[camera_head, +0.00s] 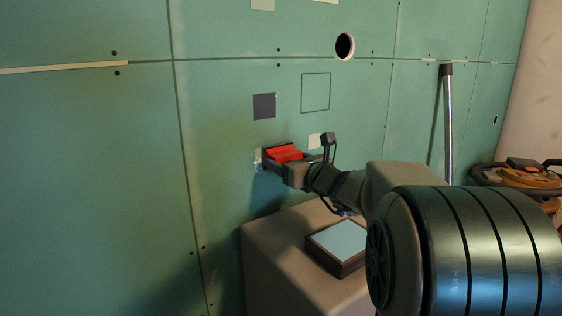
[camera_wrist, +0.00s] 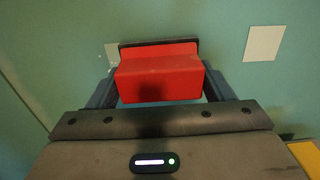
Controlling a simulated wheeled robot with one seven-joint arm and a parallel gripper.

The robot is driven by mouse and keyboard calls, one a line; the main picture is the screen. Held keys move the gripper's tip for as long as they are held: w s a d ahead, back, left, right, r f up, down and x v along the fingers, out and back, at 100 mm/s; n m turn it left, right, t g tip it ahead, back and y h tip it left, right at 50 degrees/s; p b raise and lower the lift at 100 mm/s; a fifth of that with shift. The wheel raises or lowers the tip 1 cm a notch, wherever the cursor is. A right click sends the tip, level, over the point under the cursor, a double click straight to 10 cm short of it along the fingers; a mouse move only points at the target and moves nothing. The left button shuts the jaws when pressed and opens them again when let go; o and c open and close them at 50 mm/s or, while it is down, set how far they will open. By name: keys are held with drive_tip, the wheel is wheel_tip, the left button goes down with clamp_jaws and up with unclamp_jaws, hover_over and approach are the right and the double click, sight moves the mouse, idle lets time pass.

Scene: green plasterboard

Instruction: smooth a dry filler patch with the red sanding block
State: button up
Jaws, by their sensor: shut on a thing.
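My gripper (camera_head: 283,163) is shut on the red sanding block (camera_head: 284,153), close to the green wall. In the wrist view the red block (camera_wrist: 160,78) sits between the fingers, its dark pad (camera_wrist: 128,44) towards the wall. I cannot tell whether the pad touches the wall. A pale patch (camera_head: 257,157) shows just left of the block, partly hidden by it; its edge also shows in the wrist view (camera_wrist: 112,52). Another pale patch (camera_head: 314,141) is right of the block, whole in the wrist view (camera_wrist: 264,43).
A dark grey square (camera_head: 264,106) and an outlined square (camera_head: 316,92) are above the block. A round hole (camera_head: 345,46) is higher up. A box with a pale blue top (camera_head: 341,241) stands below my arm. A metal tube (camera_head: 447,120) and an orange machine (camera_head: 524,179) are at right.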

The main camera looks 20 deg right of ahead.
drive_tip(key=shift+d+f, duration=0.1)
drive_tip(key=shift+d, duration=0.15)
drive_tip(key=shift+a, duration=0.1)
drive_tip(key=shift+s+a+b, duration=0.35)
drive_tip(key=shift+a+b, duration=0.35)
drive_tip(key=shift+a, duration=0.55)
drive_tip(key=shift+s+a+b, duration=0.4)
drive_tip(key=shift+a+b, duration=0.3)
drive_tip(key=shift+a, duration=0.5)
drive_tip(key=shift+s+a+b, duration=0.35)
drive_tip(key=shift+a+b, duration=0.35)
drive_tip(key=shift+a, duration=0.55)
drive_tip(key=shift+s+d, duration=0.1)
drive_tip(key=shift+v, duration=2.9)
drive_tip(key=shift+d, duration=0.1)
